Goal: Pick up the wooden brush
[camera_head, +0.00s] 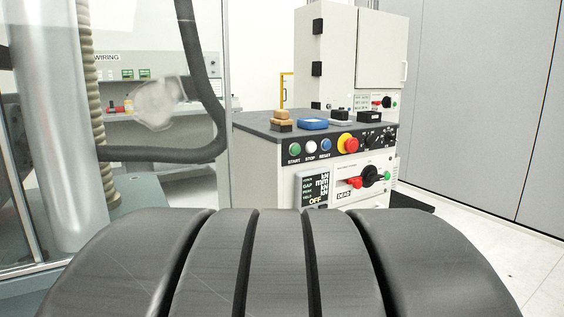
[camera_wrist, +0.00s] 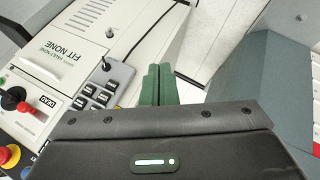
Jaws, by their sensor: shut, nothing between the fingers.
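What looks like the wooden brush (camera_head: 281,115), a small tan block over a dark base, lies on the dark top of the control console (camera_head: 265,126) in the head view, near its left end. It is too small to make out its bristles clearly. My gripper (camera_wrist: 157,82) shows in the wrist view as two dark green fingers pressed together, with nothing between them. It is over the side of a white panelled unit and a pale floor. The brush is not visible in the wrist view, and my gripper cannot be made out in the head view.
A blue object (camera_head: 313,124) lies right of the brush, with small grey and black items beyond. The console front carries buttons and a red emergency knob (camera_head: 347,143). A white cabinet (camera_head: 355,55) stands behind. A glass panel and dark hose (camera_head: 200,80) are at left.

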